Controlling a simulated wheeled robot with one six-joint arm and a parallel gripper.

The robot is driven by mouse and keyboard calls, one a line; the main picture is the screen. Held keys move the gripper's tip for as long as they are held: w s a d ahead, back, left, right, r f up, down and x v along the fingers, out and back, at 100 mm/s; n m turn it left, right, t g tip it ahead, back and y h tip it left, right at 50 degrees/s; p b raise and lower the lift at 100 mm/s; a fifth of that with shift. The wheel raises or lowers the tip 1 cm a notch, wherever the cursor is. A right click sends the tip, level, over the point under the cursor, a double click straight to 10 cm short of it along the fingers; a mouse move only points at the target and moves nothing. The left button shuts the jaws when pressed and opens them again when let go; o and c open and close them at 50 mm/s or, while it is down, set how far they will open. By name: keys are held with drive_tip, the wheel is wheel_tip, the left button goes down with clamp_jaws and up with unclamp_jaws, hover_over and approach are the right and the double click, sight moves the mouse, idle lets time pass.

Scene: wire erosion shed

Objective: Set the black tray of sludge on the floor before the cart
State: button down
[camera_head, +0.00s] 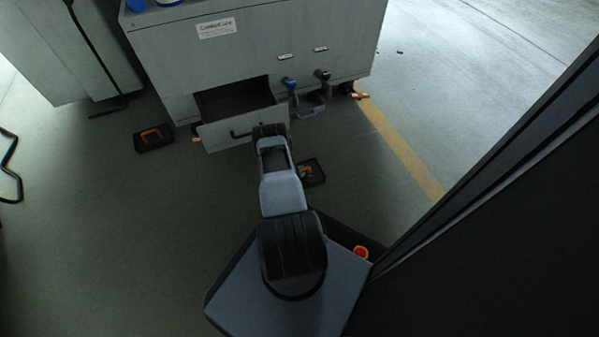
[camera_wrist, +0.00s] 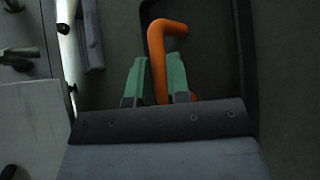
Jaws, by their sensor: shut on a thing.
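A black tray (camera_head: 319,178) with an orange handle is low down in front of the cart (camera_head: 240,65), right of its pulled-out drawer (camera_head: 225,130). In the wrist view the tray's dark rim (camera_wrist: 248,55) and its bent orange handle (camera_wrist: 158,45) show. My gripper (camera_head: 306,171), with green fingers in the wrist view (camera_wrist: 157,78), is shut on that handle. I cannot tell whether the tray touches the floor. Its contents are too dark to make out. A second black tray (camera_head: 147,145) with an orange handle lies on the floor left of the drawer.
Two valves, one blue-handled (camera_head: 289,84) and one black-handled (camera_head: 322,75), stick out of the cart's front above a small dark bracket. A yellow line (camera_head: 400,150) runs along the floor at right. A grey cabinet (camera_head: 75,50) stands at left. The left floor is mostly clear.

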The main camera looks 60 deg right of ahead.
drive_tip(key=c, duration=1.1)
unclamp_jaws()
